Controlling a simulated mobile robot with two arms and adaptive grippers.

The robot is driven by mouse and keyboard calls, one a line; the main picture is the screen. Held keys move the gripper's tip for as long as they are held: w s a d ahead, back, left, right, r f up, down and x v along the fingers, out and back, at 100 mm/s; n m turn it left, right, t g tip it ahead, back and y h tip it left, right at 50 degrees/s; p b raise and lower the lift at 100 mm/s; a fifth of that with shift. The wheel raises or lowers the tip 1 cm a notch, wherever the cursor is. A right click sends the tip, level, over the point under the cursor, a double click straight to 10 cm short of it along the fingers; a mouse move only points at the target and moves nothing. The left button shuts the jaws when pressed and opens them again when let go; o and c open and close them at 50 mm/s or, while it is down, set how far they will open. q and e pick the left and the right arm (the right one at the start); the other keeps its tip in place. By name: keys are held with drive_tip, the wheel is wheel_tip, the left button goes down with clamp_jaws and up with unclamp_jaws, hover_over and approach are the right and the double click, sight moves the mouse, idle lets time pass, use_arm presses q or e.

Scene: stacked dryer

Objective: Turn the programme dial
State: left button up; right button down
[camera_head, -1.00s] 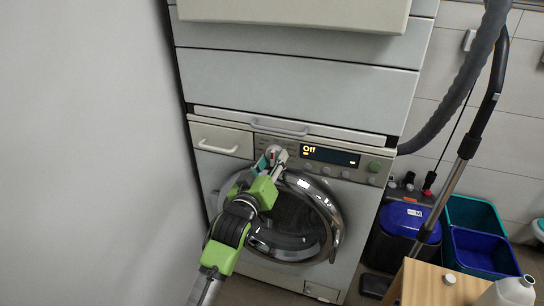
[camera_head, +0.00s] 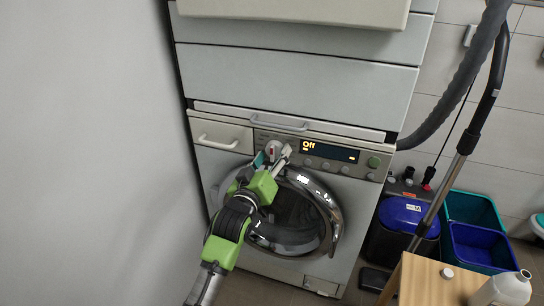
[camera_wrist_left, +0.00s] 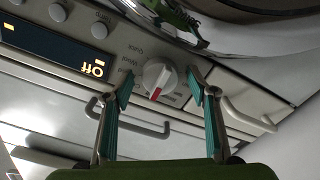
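The programme dial (camera_head: 272,149) is a round light knob on the washer's control panel, left of the display. In the left wrist view the dial (camera_wrist_left: 159,75) shows a red mark on its rim, pointing down in the picture. My left gripper (camera_head: 274,158) is in front of the panel at the dial. In the left wrist view its teal-padded fingers (camera_wrist_left: 160,92) are spread on either side of the dial, with a visible gap on each side. It is open and holds nothing. The display (camera_head: 330,151) reads "Off". My right gripper is not in view.
The drawer handle (camera_head: 217,143) is left of the dial. A bar handle (camera_head: 280,124) juts out above it, and the round door (camera_head: 335,222) lies below. A vacuum tube (camera_head: 468,140), bins (camera_head: 478,245) and a wooden table (camera_head: 428,284) stand at the right.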

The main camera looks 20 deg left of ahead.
use_arm(q)
drive_tip(key=s, duration=1.2)
drive_tip(key=shift+a, duration=0.2)
